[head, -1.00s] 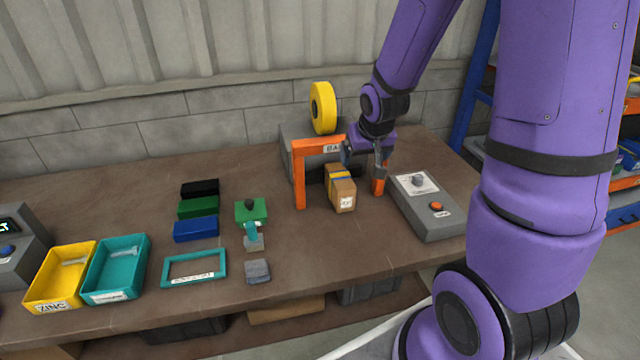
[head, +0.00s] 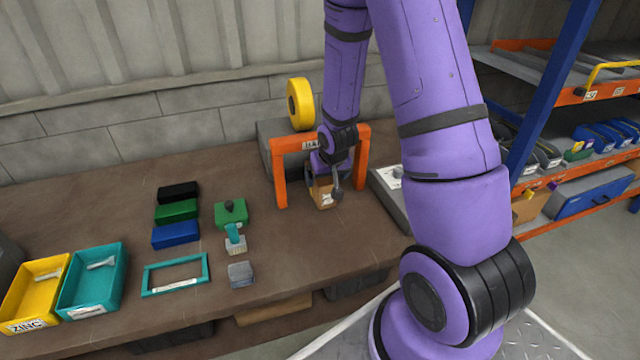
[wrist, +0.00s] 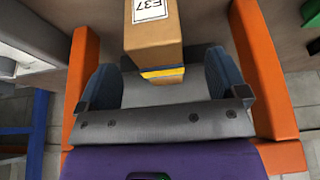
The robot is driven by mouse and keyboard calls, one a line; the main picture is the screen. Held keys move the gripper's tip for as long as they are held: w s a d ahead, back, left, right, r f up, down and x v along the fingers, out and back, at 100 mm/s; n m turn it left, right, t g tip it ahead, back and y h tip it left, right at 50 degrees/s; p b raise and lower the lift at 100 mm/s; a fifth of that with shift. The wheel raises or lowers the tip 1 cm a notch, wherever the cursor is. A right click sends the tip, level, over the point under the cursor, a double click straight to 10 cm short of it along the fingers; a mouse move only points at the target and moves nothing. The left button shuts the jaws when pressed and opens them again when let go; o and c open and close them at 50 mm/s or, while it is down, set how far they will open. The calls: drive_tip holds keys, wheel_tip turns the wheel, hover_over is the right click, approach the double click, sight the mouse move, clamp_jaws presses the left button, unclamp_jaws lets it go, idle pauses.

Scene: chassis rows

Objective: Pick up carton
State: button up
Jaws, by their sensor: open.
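The carton (head: 324,196) is a small brown box standing on the bench in front of the orange frame's opening. In the wrist view my gripper (wrist: 163,78) is open, with one finger on each side of the carton's banded end and gaps showing between fingers and box.
The orange frame (head: 281,182) stands around my gripper, its posts close on both sides. A yellow tape roll (head: 300,104) sits behind it. A grey control box (head: 391,203) is to the right. Blocks, a teal frame (head: 148,281) and bins lie left.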

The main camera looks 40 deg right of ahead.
sight(325, 180)
drive_tip(key=shift+d+x, duration=0.15)
drive_tip(key=shift+x, duration=1.2)
drive_tip(key=shift+d+x, duration=0.15)
drive_tip(key=shift+x, duration=1.2)
drive_tip(key=shift+w, duration=0.1)
drive_tip(key=shift+c, duration=0.4)
drive_tip(key=shift+r, duration=0.1)
drive_tip(key=c, duration=1.3)
drive_tip(key=shift+w+r, duration=0.1)
